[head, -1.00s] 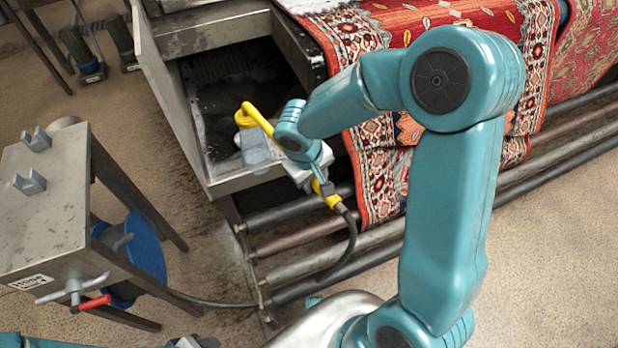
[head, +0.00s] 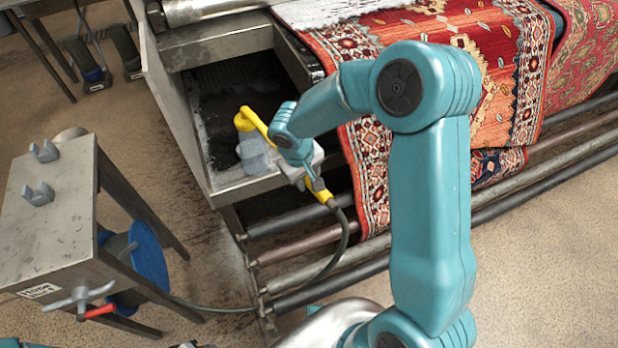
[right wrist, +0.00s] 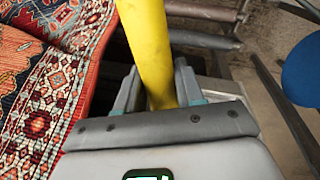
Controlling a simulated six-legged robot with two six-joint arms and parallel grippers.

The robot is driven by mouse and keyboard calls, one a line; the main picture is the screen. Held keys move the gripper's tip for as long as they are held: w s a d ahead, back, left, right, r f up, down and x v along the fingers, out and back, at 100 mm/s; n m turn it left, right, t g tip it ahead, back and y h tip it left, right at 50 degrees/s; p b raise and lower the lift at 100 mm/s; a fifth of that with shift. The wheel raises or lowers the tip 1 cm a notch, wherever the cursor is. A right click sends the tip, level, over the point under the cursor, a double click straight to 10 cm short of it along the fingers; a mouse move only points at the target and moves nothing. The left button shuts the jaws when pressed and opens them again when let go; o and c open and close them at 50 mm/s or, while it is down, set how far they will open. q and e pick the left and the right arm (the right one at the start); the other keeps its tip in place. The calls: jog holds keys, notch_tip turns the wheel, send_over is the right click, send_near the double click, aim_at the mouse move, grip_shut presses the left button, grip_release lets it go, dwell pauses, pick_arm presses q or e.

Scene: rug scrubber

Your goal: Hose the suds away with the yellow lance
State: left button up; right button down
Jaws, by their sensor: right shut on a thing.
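My right gripper (head: 268,155) is shut on the yellow lance (head: 256,120), which is tilted over the front edge of the metal trough. In the right wrist view the lance (right wrist: 147,50) runs up between the two fingers (right wrist: 152,92). A dark hose (head: 345,240) hangs from the lance's lower end. The patterned red rug (head: 400,50) hangs over the machine's side to the right of the lance. White suds (head: 305,12) show on the rug at the top edge. My left gripper is not clearly in view.
The metal trough (head: 215,45) is open with a dark wet inside. Several rollers (head: 300,275) lie below the rug. Bare floor (head: 545,270) lies at lower right.

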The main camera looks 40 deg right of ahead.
jog(key=shift+w+d+r+p, duration=0.1)
jog(key=shift+w+d+p, duration=0.15)
jog(key=shift+w+p, duration=0.4)
jog(key=shift+w+d+p, duration=0.2)
jog(key=shift+w+p, duration=0.05)
jog(key=shift+w, duration=0.65)
jog(key=w+d+p, duration=0.1)
jog(key=w+d, duration=0.1)
jog(key=w, duration=0.5)
dwell(0.3)
dwell(0.8)
jog(key=s+d+b, duration=0.2)
jog(key=s+b, duration=0.5)
jog(key=s, duration=0.1)
jog(key=s+d+b, duration=0.3)
jog(key=s+b, duration=0.3)
jog(key=s, duration=0.3)
jog(key=w+d+p, duration=0.3)
jog(key=w+p, duration=0.4)
jog(key=w, duration=0.7)
jog(key=shift+w+d, duration=0.25)
jog(key=shift+d, duration=0.1)
dwell(1.0)
